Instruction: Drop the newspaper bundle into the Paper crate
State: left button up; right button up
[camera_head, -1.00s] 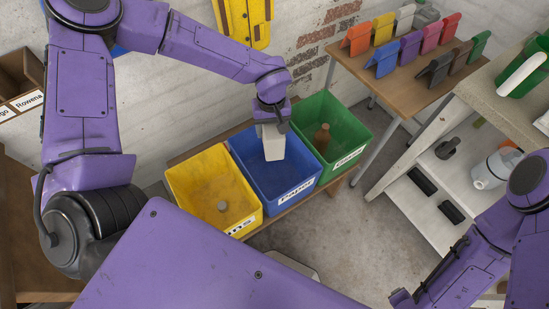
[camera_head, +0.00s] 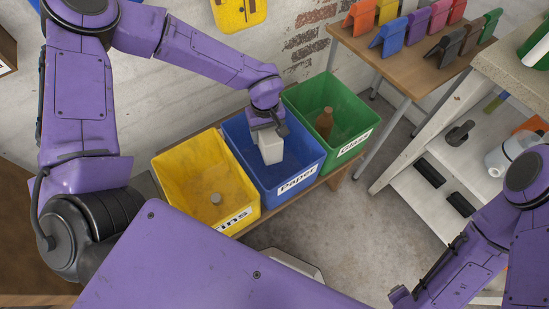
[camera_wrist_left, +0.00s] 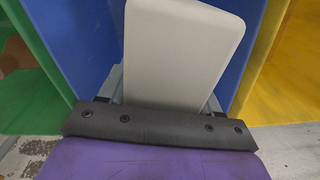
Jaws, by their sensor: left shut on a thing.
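The newspaper bundle, a plain off-white block (camera_head: 269,149), is held in my left gripper (camera_head: 267,131). It hangs upright in the opening of the blue Paper crate (camera_head: 297,180), the middle one of three crates. In the left wrist view the bundle (camera_wrist_left: 180,55) is between the fingers, with blue crate wall on both sides of it. I cannot tell whether its lower end touches the crate floor. My right arm shows at the lower right, but its gripper is not in view.
A green Glass crate (camera_head: 354,149) with a brown bottle (camera_head: 324,122) stands right. All three stand on a low wooden bench (camera_head: 334,184).

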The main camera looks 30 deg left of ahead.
pick_arm(q)
jog(key=o, duration=1.3)
jog(key=shift+o, duration=0.2)
jog(key=shift+r, duration=0.1)
notch_tip(320, 180, up, 10)
jog(key=shift+r+p, duration=0.25)
jog(key=shift+p, duration=0.6)
